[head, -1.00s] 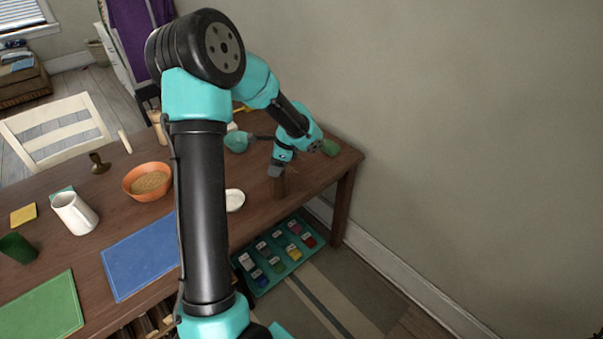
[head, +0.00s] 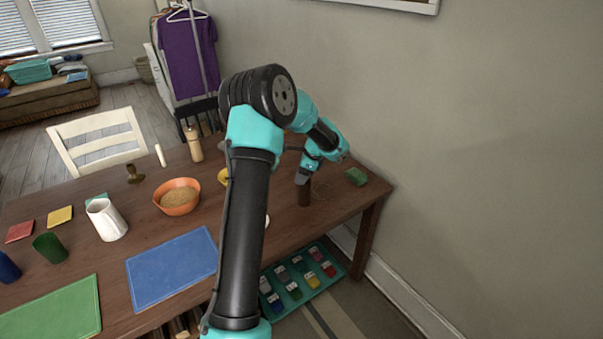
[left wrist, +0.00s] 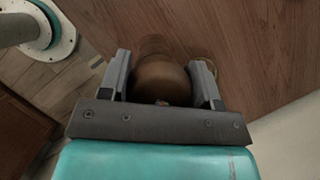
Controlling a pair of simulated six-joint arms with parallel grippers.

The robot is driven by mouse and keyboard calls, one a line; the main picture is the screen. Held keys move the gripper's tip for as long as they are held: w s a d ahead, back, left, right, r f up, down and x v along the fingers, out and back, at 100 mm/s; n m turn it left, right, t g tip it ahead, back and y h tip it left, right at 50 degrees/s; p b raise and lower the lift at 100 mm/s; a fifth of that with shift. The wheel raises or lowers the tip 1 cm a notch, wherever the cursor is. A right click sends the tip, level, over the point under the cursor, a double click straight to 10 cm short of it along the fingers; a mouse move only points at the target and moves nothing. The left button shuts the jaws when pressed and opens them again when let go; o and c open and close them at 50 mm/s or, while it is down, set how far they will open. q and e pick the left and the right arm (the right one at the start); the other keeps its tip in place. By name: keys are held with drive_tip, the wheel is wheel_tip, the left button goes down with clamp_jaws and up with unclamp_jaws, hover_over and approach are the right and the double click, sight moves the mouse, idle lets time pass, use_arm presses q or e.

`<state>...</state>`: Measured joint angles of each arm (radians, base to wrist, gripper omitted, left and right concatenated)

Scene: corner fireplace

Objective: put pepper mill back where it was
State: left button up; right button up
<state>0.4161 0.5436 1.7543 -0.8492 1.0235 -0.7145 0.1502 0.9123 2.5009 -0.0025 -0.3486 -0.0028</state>
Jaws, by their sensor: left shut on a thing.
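The dark brown wooden pepper mill (head: 305,194) is upright at the right end of the wooden table, under my left gripper (head: 306,178). In the left wrist view, my left gripper (left wrist: 162,72) has one finger on each side of the mill's rounded brown top (left wrist: 160,80), and it is shut on it. I cannot tell whether the mill's base touches the table. A thin yellowish ring (left wrist: 207,63) shows on the tabletop just beside the mill. My right gripper is not in view.
A green block (head: 355,176) lies near the table's right end. A paler wooden mill (head: 194,143), an orange bowl (head: 177,202) and a white pitcher (head: 105,220) stand further left. A blue mat (head: 170,268) lies in front. A teal tray (head: 322,283) sits below the table edge.

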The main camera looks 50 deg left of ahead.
use_arm(q)
drive_tip(key=w+a, duration=0.4)
drive_tip(key=a, duration=0.1)
drive_tip(key=shift+f, duration=0.3)
drive_tip(key=shift+w, duration=0.1)
drive_tip(key=shift+f, duration=1.85)
drive_tip(key=o, duration=1.4)
drive_tip(key=shift+o, duration=0.2)
drive_tip(key=v, duration=1.2)
